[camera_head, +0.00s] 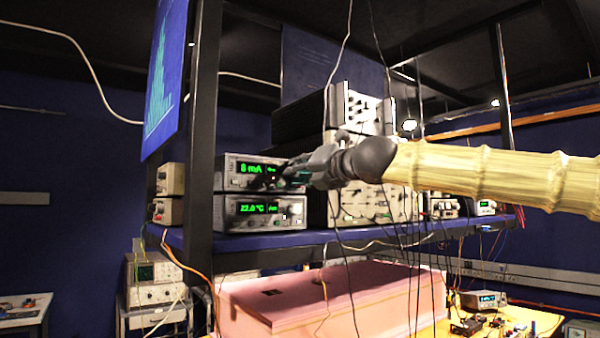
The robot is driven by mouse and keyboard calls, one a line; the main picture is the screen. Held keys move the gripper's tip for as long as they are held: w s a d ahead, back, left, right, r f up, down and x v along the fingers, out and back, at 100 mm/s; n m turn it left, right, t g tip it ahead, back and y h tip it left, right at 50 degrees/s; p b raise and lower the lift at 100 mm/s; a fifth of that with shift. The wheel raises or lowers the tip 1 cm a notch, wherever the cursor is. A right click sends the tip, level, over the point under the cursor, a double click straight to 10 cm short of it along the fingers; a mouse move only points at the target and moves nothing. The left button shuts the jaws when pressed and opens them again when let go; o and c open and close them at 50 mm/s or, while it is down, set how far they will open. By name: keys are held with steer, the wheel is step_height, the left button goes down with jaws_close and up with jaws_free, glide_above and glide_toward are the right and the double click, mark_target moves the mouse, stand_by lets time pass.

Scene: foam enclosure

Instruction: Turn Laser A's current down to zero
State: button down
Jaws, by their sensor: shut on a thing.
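The upper instrument (230,182) sits on the shelf with a green display that looks like "8 mA"; its first digit is hard to read and could be a 0. I cannot read a label naming it Laser A. My gripper (283,176) comes in from the right and is at the right end of its front panel, shut on what seems to be the current knob there. The fingers hide the knob. Below it is a second instrument (235,222), whose display reads about "22.0 °C".
A black post (203,130) stands just left of the instruments, with a hanging blue screen (166,75). Other rack units (352,110) and loose cables lie behind and below my arm. A pink foam box (250,312) is under the blue shelf (260,243).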

steer(key=shift+n, duration=0.3)
steer(key=shift+f+n+h+p, duration=0.15)
steer(key=shift+n+p, duration=1.15)
steer(key=shift+n, duration=2.65)
steer(key=shift+r+n+h+p, duration=0.15)
steer(key=shift+n+p, duration=1.1)
steer(key=shift+n, duration=2.7)
steer(key=shift+f, duration=0.1)
steer(key=c, duration=1.3)
jaws_free()
steer(key=shift+d, duration=0.15)
steer(key=shift+o, duration=0.2)
